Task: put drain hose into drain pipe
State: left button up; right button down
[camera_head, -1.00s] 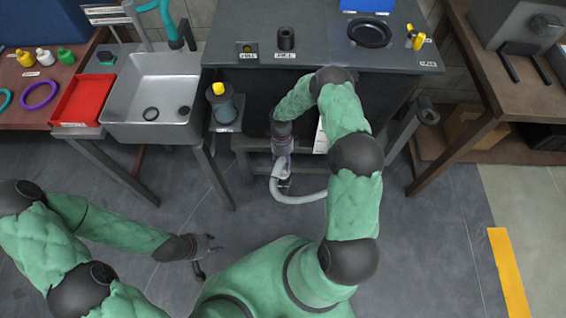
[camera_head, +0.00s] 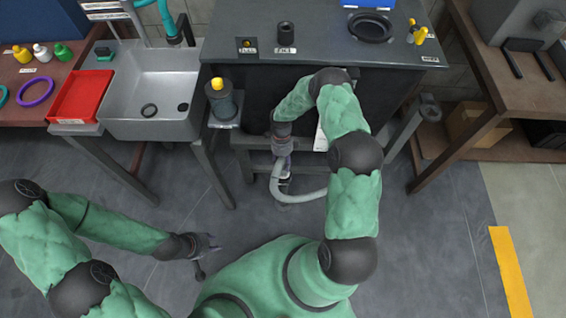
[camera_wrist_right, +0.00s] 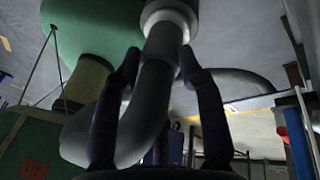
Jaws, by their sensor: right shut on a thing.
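The grey drain hose (camera_head: 300,197) hangs in a loop below the dark workbench, in front of my base. My right gripper (camera_head: 284,168) is shut on the hose near its upper end. In the right wrist view the fingers (camera_wrist_right: 160,75) lie on either side of the grey hose (camera_wrist_right: 150,95), which has a pale collar (camera_wrist_right: 170,18). My left gripper (camera_head: 212,256) is open and empty above the floor at lower left.
The dark workbench (camera_head: 330,50) is behind my right arm. A steel sink (camera_head: 150,85) and red tray (camera_head: 80,97) stand left, and a brown table (camera_head: 525,90) stands right. A dark pot with a yellow top (camera_head: 220,100) sits beside the sink. The floor (camera_head: 420,230) at right is clear.

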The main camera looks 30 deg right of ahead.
jog(key=shift+f, duration=0.15)
jog(key=c, duration=0.7)
grip_release()
jog(key=shift+o, duration=0.2)
notch_tip(320, 180, up, 10)
jog(key=shift+a, duration=0.1)
